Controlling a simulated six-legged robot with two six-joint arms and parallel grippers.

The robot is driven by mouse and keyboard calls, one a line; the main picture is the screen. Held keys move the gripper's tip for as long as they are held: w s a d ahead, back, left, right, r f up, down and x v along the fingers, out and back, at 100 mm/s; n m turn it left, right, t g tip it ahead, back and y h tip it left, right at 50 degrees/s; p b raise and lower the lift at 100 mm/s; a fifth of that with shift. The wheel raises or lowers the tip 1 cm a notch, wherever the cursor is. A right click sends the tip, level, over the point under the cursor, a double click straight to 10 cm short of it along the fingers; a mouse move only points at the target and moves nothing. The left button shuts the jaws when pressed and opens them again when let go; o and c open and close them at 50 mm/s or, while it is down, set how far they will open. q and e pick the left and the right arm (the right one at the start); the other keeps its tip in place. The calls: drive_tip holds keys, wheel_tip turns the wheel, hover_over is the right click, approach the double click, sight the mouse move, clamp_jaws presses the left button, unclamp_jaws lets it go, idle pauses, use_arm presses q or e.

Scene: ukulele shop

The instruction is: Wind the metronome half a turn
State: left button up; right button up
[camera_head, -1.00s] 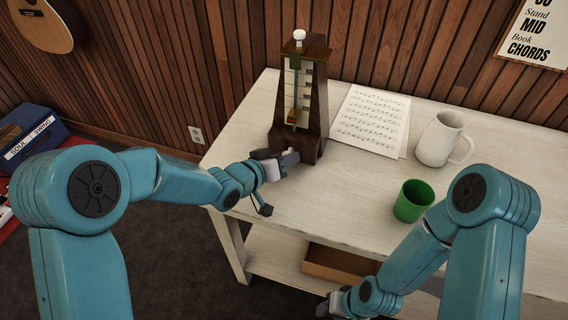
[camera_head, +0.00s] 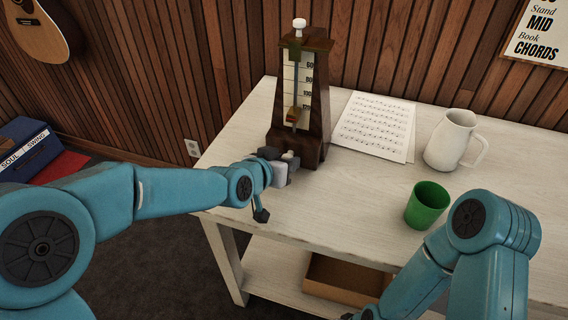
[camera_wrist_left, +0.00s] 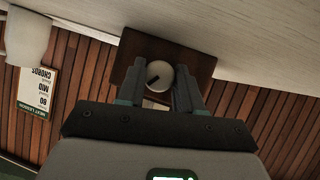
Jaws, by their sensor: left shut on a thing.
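The metronome (camera_head: 308,100) is a dark wood tapered case with a pale scale and a white knob on top. It stands upright on the table's left end. Its round, pale winding key (camera_wrist_left: 159,75), with a dark mark, sits on the base in the left wrist view. My left gripper (camera_head: 289,157) is at the lower front of the metronome, shut on the winding key. In the wrist view its two fingers (camera_wrist_left: 161,86) flank the key on both sides.
Sheet music (camera_head: 373,126) lies right of the metronome. A white mug (camera_head: 451,140) and a green cup (camera_head: 427,205) stand farther right on the white table (camera_head: 350,205). A cardboard box (camera_head: 342,280) is on the shelf below. A ribbed wood wall is behind.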

use_arm(q)
drive_tip(key=o, duration=1)
drive_tip(key=shift+o, duration=0.2)
drive_tip(key=v, duration=1.6)
drive_tip(key=shift+s, duration=0.15)
drive_tip(key=shift+a, duration=0.15)
